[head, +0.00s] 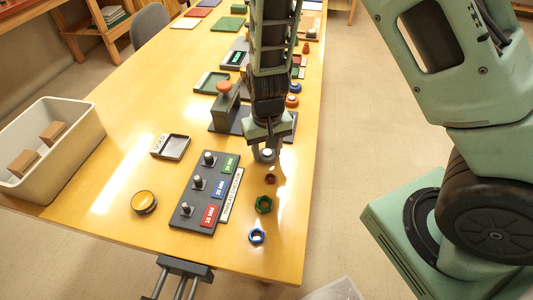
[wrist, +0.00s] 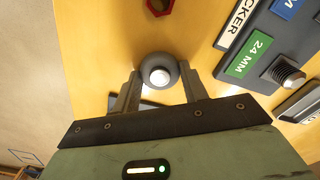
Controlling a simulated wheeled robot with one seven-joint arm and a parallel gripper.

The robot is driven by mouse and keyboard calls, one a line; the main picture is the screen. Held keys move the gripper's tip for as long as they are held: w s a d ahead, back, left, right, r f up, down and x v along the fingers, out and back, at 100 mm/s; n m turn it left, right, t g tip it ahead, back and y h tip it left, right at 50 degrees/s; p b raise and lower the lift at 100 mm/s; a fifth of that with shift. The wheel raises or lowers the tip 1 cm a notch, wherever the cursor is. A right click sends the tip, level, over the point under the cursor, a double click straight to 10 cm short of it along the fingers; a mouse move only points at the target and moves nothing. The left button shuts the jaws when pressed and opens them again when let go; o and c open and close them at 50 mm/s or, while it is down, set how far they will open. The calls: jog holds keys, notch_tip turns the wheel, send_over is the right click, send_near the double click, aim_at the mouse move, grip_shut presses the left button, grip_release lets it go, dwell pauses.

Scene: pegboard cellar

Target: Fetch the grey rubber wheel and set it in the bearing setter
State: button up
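The grey rubber wheel (wrist: 146,60), a grey ring with a pale centre, is between my fingertips in the wrist view, with no clear gap on either side. It shows small in the head view (head: 267,157), at or just above the table. My gripper (wrist: 160,78) points down at the table's right part and appears shut on the wheel; my arm hides some of what lies behind. A grey block with an orange knob (head: 225,88) stands on a dark base (head: 220,125) just beyond my gripper. I cannot tell for sure that it is the bearing setter.
A dark panel (head: 186,211) with several posts and coloured size labels lies left of my gripper. A square tray (head: 171,147), a yellow-topped round tin (head: 144,202) and a pale bin (head: 84,133) are farther left.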

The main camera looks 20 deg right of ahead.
aim_at(267, 152)
jog(key=shift+c, duration=0.4)
jog(key=shift+r+p, duration=2.4)
jog(key=shift+r, duration=0.15)
